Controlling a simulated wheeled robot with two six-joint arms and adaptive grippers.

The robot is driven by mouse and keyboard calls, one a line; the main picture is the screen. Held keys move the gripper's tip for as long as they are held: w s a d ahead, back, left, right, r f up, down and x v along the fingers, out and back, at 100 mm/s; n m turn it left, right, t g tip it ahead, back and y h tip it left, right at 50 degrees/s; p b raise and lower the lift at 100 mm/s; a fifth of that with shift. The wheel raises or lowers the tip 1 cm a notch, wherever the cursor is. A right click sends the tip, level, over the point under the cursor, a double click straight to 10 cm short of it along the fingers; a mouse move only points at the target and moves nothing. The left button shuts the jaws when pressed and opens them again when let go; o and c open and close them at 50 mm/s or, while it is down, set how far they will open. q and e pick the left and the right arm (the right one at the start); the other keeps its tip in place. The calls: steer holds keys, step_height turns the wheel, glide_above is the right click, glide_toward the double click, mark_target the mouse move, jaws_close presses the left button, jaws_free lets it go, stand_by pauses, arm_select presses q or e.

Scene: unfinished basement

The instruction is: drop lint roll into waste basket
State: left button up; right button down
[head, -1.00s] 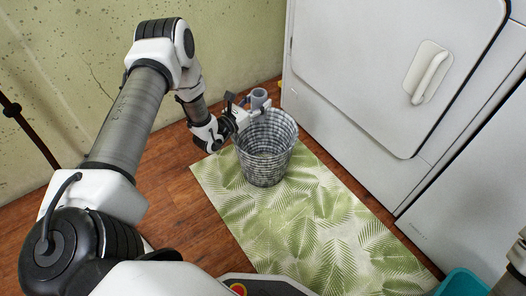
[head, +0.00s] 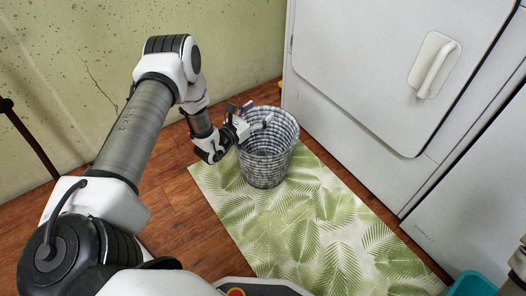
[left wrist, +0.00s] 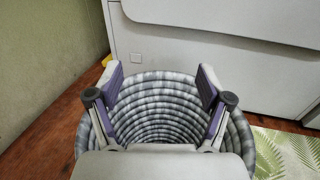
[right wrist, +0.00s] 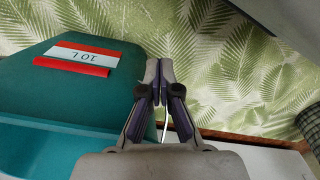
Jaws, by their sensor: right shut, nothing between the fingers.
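The waste basket (head: 264,172), grey and white woven, stands upright on the leaf-patterned mat. It also shows in the left wrist view (left wrist: 165,115), where its ribbed inside looks empty as far as I see. My left gripper (head: 258,113) is over the basket's mouth at its back left rim. In the left wrist view its fingers (left wrist: 160,76) are spread wide with nothing between them. The lint roll is not visible in any view now; the basket's bottom is partly hidden.
The green leaf mat (head: 310,235) lies on the wooden floor. White appliances (head: 385,75) stand along the right, close behind the basket. The teal container (right wrist: 90,105) with a red and white label is at the lower right. A green wall (head: 75,60) is at the left.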

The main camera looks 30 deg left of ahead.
arm_select(q)
steer(key=shift+s, duration=0.1)
steer(key=s+a, duration=0.2)
steer(key=s, duration=0.9)
steer(key=shift+s, duration=0.35)
